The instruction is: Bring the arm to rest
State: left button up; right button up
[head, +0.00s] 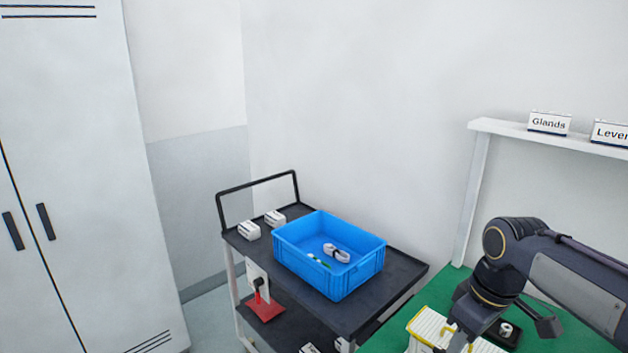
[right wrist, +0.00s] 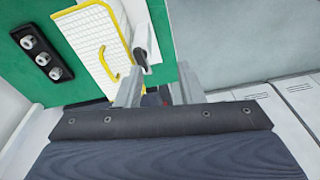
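My right arm (head: 580,278) comes in from the right over the green bench top (head: 402,316). My right gripper (head: 456,344) points down at the bottom edge of the head view, by a white ribbed container with yellow edging (head: 428,324). In the right wrist view its two grey fingers (right wrist: 156,96) stand apart with a gap between them, and I see nothing held. The white container with its yellow handle (right wrist: 106,62) lies beyond the fingers there. Whether the fingers touch it I cannot tell. My left gripper is in neither view.
A dark trolley (head: 400,280) carries a blue crate (head: 345,281) with a white coiled item (head: 337,252) inside, and small white boxes (head: 249,230). A black block with round fittings (right wrist: 40,52) lies on the bench. A labelled shelf (head: 545,133) stands behind; a cabinet (head: 80,150) is left.

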jog(key=s+a+f+m+t+y, duration=0.1)
jog(key=s+a+f+m+t, duration=0.1)
jog(key=s, duration=0.6)
jog(key=s+a+f+m+t+y, duration=0.1)
jog(key=s+a+f+m, duration=0.3)
jog(key=s, duration=0.5)
jog(key=shift+a+m+t+y, duration=0.4)
jog(key=shift+m+t, duration=0.3)
jog(key=shift+m, duration=0.4)
